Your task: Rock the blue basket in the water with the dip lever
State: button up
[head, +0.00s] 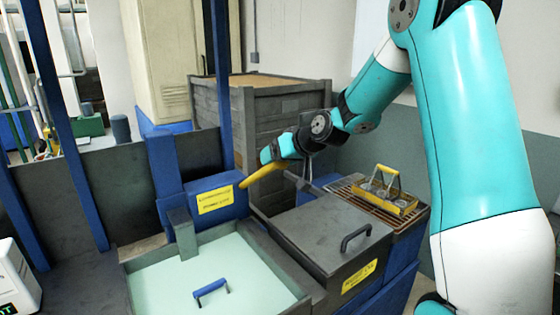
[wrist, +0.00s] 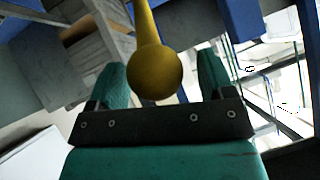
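The dip lever (head: 251,179) is a yellow bar with a rounded end, sloping down to the left beside the water tank in the head view. In the wrist view its round knob (wrist: 155,76) sits between the two teal fingers of my gripper (wrist: 163,75), with a gap showing on the right. My gripper (head: 270,155) is open around the lever end; contact cannot be told. The blue basket shows only as its blue handle (head: 211,291) above the pale water in the tank (head: 140,290); its body is hidden.
A dark lidded box (head: 325,238) with a black handle stands right of the tank. A yellow basket (head: 390,198) with rings rests on a slatted rack (head: 345,188). A blue box with a yellow label (head: 215,200) stands behind the tank. A large grey crate (head: 270,110) is further back.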

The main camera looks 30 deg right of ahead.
jog(key=shift+f, duration=0.1)
jog(key=shift+s+d, duration=0.1)
jog(key=shift+s, duration=0.1)
jog(key=b+v, duration=0.4)
jog(key=v, duration=1.3)
